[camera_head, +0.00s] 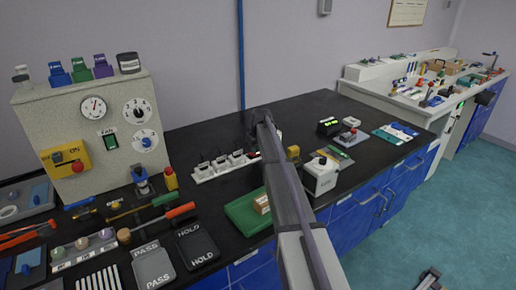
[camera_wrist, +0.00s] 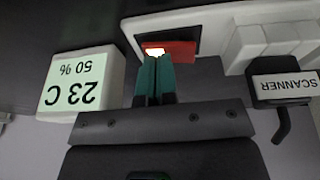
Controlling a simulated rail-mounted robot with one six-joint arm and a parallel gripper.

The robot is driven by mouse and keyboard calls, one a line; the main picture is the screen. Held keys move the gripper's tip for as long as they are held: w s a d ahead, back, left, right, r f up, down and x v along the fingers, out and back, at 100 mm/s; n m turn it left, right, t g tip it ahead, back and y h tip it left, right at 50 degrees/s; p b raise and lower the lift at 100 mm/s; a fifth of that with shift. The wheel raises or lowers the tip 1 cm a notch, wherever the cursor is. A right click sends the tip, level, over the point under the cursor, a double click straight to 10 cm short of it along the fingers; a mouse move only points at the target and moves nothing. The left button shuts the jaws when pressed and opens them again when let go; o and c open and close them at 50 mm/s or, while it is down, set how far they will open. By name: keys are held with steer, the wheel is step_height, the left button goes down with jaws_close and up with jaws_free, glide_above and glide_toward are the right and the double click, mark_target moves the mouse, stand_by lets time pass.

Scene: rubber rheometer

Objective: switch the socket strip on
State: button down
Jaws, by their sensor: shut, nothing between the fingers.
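The white socket strip (camera_head: 222,166) lies on the black bench, with several plugs in it. Its right end is partly behind my arm in the head view. In the wrist view the strip (camera_wrist: 205,17) crosses the top, with a red rocker switch (camera_wrist: 182,51) in a dark recess at its end. A bright, glowing patch shows on the switch's left part. My gripper (camera_wrist: 156,60) is shut and empty, its teal fingertips overlapping the switch's lower edge near the glow. I cannot tell whether they touch it. The head view does not show the fingertips clearly.
A white display reading 23 C 50 % (camera_wrist: 80,85) stands left of my fingers in the wrist view. In the head view, a green tray (camera_head: 244,212) and a white box (camera_head: 320,177) flank my arm.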

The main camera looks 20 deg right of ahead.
steer(key=shift+a+r, duration=0.15)
steer(key=shift+a, duration=0.2)
steer(key=r+p, duration=0.4)
steer(key=p, duration=0.1)
steer(key=shift+d+r, duration=0.25)
steer(key=shift+r, duration=0.1)
step_height(320, 180, up, 8)
steer(key=s+d+p, duration=0.2)
steer(key=p, duration=0.6)
steer(key=shift+s+d+r, duration=0.25)
steer(key=shift+d, duration=0.1)
